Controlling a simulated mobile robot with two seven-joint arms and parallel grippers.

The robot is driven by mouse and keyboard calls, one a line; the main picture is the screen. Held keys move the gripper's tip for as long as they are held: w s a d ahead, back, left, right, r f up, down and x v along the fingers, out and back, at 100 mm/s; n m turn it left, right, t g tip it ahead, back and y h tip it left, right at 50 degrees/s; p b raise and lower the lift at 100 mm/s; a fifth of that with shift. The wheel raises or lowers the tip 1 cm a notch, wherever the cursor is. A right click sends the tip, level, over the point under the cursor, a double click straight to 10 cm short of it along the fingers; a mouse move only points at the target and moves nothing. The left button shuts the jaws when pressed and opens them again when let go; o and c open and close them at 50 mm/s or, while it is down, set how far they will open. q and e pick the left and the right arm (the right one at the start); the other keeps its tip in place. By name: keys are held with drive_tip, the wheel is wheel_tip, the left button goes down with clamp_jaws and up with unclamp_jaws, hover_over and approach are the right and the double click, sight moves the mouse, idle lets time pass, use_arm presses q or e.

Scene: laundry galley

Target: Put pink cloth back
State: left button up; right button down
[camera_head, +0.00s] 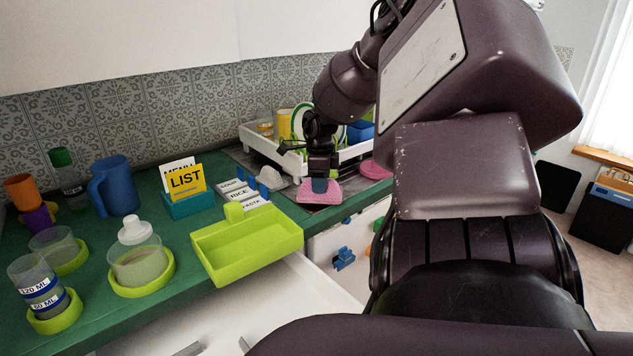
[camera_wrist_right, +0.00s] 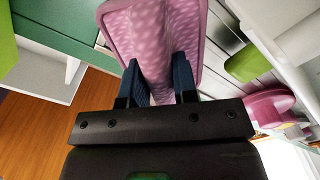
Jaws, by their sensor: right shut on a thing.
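The pink cloth (camera_head: 318,192) is a patterned pink piece low over the grey mat behind the counter's front edge, right of the green tray. My right gripper (camera_head: 320,184) comes down on it from above and is shut on it. In the right wrist view the cloth (camera_wrist_right: 150,30) is pinched into a ridge between the two blue fingertips of the gripper (camera_wrist_right: 158,85). I cannot tell whether the cloth touches the mat. My left gripper is not in view.
A white dish rack (camera_head: 258,145) with dishes stands behind the gripper. A pink dish (camera_head: 376,170) lies to its right. A lime green tray (camera_head: 247,245), label cards (camera_head: 240,192) and several cups stand left on the green counter. An open white drawer (camera_head: 300,300) is below.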

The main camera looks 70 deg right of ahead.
drive_tip(key=shift+f, duration=0.65)
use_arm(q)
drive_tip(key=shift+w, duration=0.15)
use_arm(e)
drive_tip(key=c, duration=0.9)
unclamp_jaws()
wheel_tip(320, 180, up, 6)
drive_tip(key=shift+r+p, duration=0.1)
drive_tip(key=shift+p, duration=0.8)
wheel_tip(320, 180, up, 5)
drive_tip(key=shift+p, duration=0.6)
drive_tip(key=shift+r, duration=0.5)
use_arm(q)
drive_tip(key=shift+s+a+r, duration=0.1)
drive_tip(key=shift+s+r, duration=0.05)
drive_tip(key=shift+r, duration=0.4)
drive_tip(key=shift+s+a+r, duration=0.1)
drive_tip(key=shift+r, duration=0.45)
